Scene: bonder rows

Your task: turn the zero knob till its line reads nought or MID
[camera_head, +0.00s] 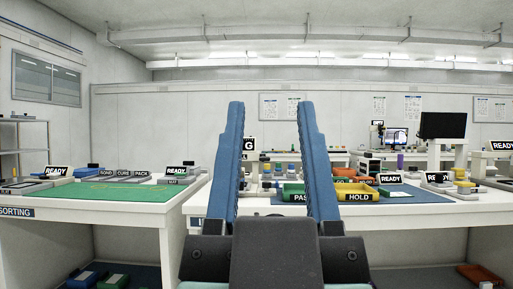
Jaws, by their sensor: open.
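My gripper (271,106) stands upright in the middle of the view. Its two long blue fingers are apart, with nothing between them. Behind it is a white workbench (430,213), which looks some way off. I cannot make out a zero knob, its line or a MID mark; small items on the benches are too small to read, and my gripper hides part of the bench.
A bench with a green mat (95,193) stands at left. Monitors (443,125) are at right. A gap separates the two front benches.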

